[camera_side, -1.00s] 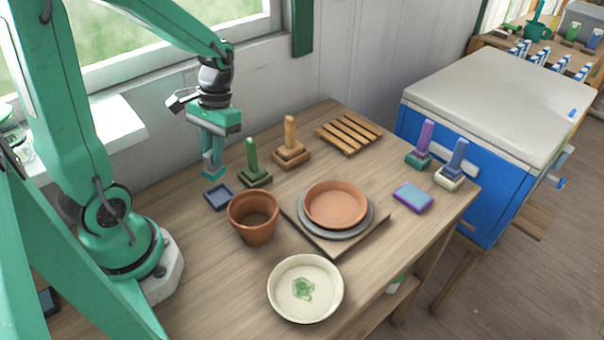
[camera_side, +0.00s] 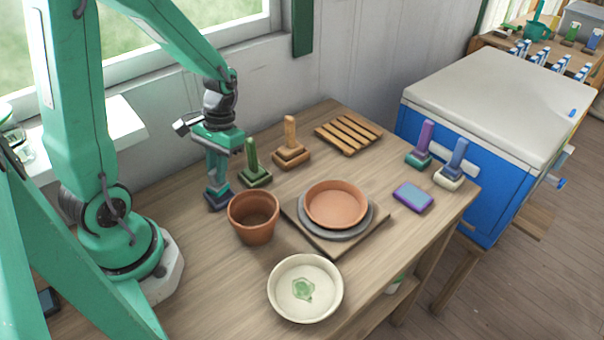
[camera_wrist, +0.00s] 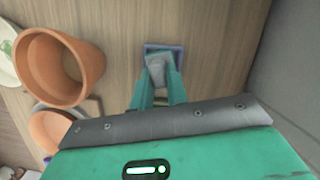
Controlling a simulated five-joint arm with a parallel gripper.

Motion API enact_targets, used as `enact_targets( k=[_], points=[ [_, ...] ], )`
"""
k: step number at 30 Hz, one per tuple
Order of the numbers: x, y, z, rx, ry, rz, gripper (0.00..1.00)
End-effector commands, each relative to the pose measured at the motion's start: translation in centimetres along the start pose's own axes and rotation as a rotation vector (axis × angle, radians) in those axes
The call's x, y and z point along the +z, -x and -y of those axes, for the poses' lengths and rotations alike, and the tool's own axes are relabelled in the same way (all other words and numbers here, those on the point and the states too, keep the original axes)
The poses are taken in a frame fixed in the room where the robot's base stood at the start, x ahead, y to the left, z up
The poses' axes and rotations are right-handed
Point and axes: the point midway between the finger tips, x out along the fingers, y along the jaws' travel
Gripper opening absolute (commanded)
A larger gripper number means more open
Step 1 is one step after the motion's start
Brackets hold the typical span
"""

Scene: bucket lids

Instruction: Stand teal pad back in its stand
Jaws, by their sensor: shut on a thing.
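My gripper (camera_side: 217,192) points down at the back left of the table, shut on a small greyish-teal piece that looks like the teal pad (camera_wrist: 156,68). In the wrist view the pad sits between my two teal fingers. Its lower end overlaps a dark blue square stand (camera_side: 216,203), which also shows in the wrist view (camera_wrist: 178,48). My fingers hide much of the pad in the side view. I cannot tell whether the pad is seated in the stand or just above it.
A terracotta pot (camera_side: 254,216) stands close to the right of my gripper. Green (camera_side: 253,167) and orange (camera_side: 291,145) upright pieces stand behind it. A purple-edged blue block (camera_side: 413,196) lies flat at right. A pale bowl (camera_side: 305,288) is in front.

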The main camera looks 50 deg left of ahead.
Motion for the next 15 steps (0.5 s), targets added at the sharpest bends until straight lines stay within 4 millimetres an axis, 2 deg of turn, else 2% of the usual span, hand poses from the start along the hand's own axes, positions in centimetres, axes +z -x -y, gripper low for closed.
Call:
enact_targets(
  k=[15],
  points=[
    [-0.18,-0.73,0.00,0.000,0.000,0.001,0.00]
  ],
)
